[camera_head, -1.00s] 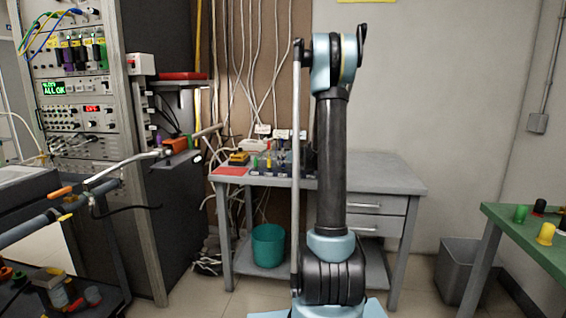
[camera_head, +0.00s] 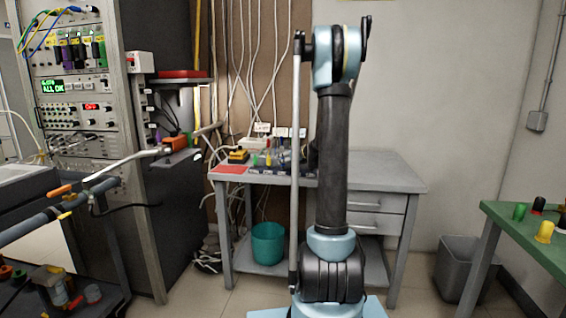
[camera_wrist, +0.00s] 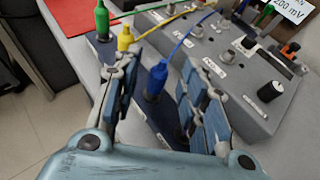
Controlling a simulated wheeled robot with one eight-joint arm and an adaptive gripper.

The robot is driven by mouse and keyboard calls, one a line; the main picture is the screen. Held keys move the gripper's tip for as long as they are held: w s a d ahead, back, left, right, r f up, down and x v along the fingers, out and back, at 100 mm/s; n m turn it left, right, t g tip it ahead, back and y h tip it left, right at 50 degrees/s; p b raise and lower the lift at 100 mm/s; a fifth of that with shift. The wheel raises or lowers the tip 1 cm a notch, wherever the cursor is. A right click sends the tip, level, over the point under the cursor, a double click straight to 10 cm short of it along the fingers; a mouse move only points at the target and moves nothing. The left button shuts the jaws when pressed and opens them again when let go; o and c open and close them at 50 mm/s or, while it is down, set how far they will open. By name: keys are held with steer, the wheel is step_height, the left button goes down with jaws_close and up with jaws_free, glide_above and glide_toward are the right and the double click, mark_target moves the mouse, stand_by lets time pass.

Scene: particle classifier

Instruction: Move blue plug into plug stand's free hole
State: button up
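The blue plug (camera_wrist: 158,76), with a blue cable leaving its top, stands upright between my fingers in the wrist view. Its foot is at the dark blue strip of the plug stand (camera_wrist: 134,122); I cannot tell how deep it sits. My gripper (camera_wrist: 160,64) is open, one finger on each side of the plug, with gaps visible. A yellow plug (camera_wrist: 125,38) and a green plug (camera_wrist: 102,20) stand in a row beyond the left finger. Holes nearer my palm are partly hidden by the gripper. In the head view my arm hides most of the gripper.
A grey sloped box (camera_wrist: 237,85) with sockets and a black knob stands right of the strip. Green, yellow and blue cables cross above it. A red mat (camera_head: 231,169) lies on the grey bench (camera_head: 385,170). A green table (camera_head: 520,230) with more plugs stands at right.

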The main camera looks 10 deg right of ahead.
steer(key=v, duration=0.8)
steer(key=shift+s+d, duration=0.15)
steer(key=shift+s, duration=0.2)
steer(key=shift+r, duration=0.15)
steer(key=s+a+f+n+g, duration=0.1)
steer(key=s+a+n+g, duration=0.15)
steer(key=s+n, duration=0.35)
steer(key=s+a+f+n+g+h, duration=0.1)
steer(key=s+a+n, duration=0.3)
steer(key=s, duration=0.4)
steer(key=s+a+f+n+g, duration=0.25)
steer(key=s+n, duration=0.25)
steer(key=s, duration=0.3)
steer(key=s+d+f+n+g+h, duration=0.1)
steer(key=s+f+n, duration=0.2)
steer(key=s+n, duration=0.2)
steer(key=s+d+f+n+g+h, duration=0.1)
steer(key=s+n, duration=0.4)
steer(key=s, duration=0.6)
steer(key=s+d+f+n+g+h, duration=0.1)
steer(key=s+d+f+n+h, duration=0.1)
steer(key=s+f+n, duration=0.3)
steer(key=s+h, duration=0.1)
steer(key=s, duration=0.2)
steer(key=shift+s+f+n+g, duration=0.3)
steer(key=shift+s+n+g, duration=0.05)
steer(key=shift+n+g, duration=0.05)
